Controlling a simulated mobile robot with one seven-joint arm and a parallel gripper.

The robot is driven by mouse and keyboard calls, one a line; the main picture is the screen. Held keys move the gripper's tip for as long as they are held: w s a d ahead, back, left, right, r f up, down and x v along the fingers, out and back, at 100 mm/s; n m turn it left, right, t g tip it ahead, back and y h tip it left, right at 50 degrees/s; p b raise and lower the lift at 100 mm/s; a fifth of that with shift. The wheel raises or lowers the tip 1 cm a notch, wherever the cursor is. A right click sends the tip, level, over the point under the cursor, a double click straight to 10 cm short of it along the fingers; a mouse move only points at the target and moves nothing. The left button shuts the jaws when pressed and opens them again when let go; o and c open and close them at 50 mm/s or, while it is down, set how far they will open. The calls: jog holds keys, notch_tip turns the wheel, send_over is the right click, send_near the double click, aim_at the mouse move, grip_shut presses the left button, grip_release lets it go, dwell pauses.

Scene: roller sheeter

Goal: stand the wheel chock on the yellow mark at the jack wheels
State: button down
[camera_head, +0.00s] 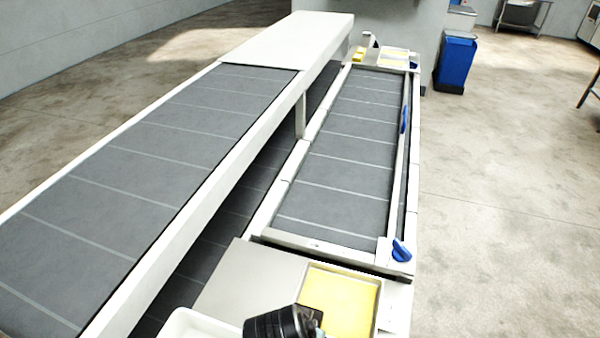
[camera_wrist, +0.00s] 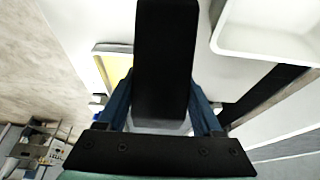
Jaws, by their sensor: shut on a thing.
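A black, long block, which looks like the wheel chock (camera_wrist: 165,40), fills the middle of the wrist view. My gripper (camera_wrist: 162,88) is shut on it, with one blue finger on each side. A yellow panel in a pale, raised frame (camera_head: 352,305) lies at the bottom of the head view; part of a yellow panel also shows left of the block in the wrist view (camera_wrist: 112,68). I cannot tell whether it is the yellow mark. I cannot make out the jack wheels.
A white bin (camera_wrist: 268,35) stands right of the block and shows at the lower edge of the head view (camera_head: 195,325). Long grey belts (camera_head: 345,165) run away behind the panel, with blue handles (camera_head: 401,250) at their right. Bare floor (camera_head: 500,200) lies to the right.

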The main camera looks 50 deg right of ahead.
notch_tip(320, 180, down, 2)
jog(key=shift+a+f, duration=0.1)
jog(key=shift+a, duration=0.05)
jog(key=shift+f+p, duration=0.4)
jog(key=shift+f, duration=1.6)
jog(key=shift+f, duration=0.2)
jog(key=shift+c, duration=0.2)
grip_release()
jog(key=shift+r, duration=0.1)
jog(key=b+v, duration=0.1)
jog(key=v, duration=1.1)
jog(key=shift+s, duration=0.1)
